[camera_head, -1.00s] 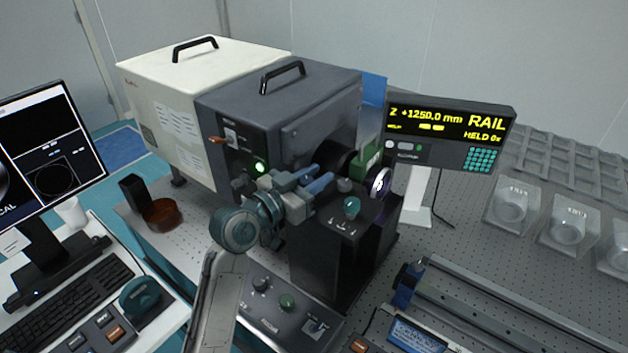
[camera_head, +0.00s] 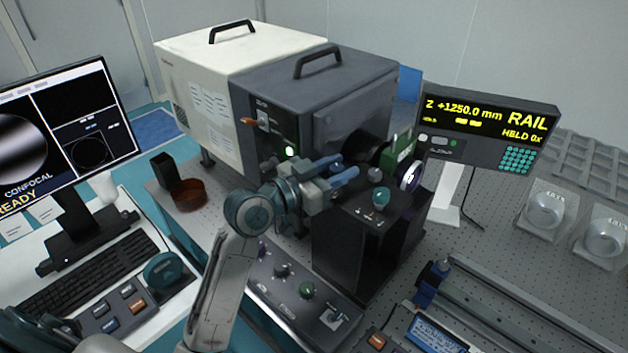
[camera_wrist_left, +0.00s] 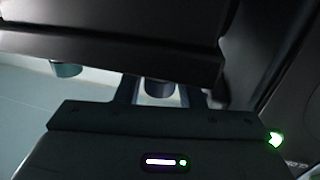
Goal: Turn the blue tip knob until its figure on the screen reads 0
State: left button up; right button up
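My left gripper (camera_head: 347,167) reaches in from the left beside the dark block (camera_head: 345,240), its two blue fingers apart. In the left wrist view, the two fingers (camera_wrist_left: 160,92) stand either side of a dark round knob (camera_wrist_left: 159,87), with a gap on each side. A teal knob (camera_wrist_left: 66,69) shows further left there. In the head view, a teal knob (camera_head: 381,197) and a grey knob (camera_head: 375,174) sit on the block's top. I cannot tell which is the blue tip knob. The monitor (camera_head: 62,135) shows fringes and "CONFOCAL READY"; its small figures are unreadable. My right gripper is not in view.
A dark instrument housing (camera_head: 285,95) stands behind the gripper. A control box (camera_head: 300,295) with knobs and a switch lies in front. A rail display (camera_head: 487,125) reads Z +1250.0 mm. A brown dish (camera_head: 188,195) and clear containers (camera_head: 546,210) stand at the sides.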

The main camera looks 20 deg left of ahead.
aim_at(330, 173)
pick_arm(q)
jog(key=b+v, duration=0.1)
jog(key=v, duration=0.6)
jog(key=shift+s+a+f+b, duration=0.1)
jog(key=shift+a+f+b, duration=0.05)
jog(key=shift+b, duration=0.25)
jog(key=shift+v, duration=0.85)
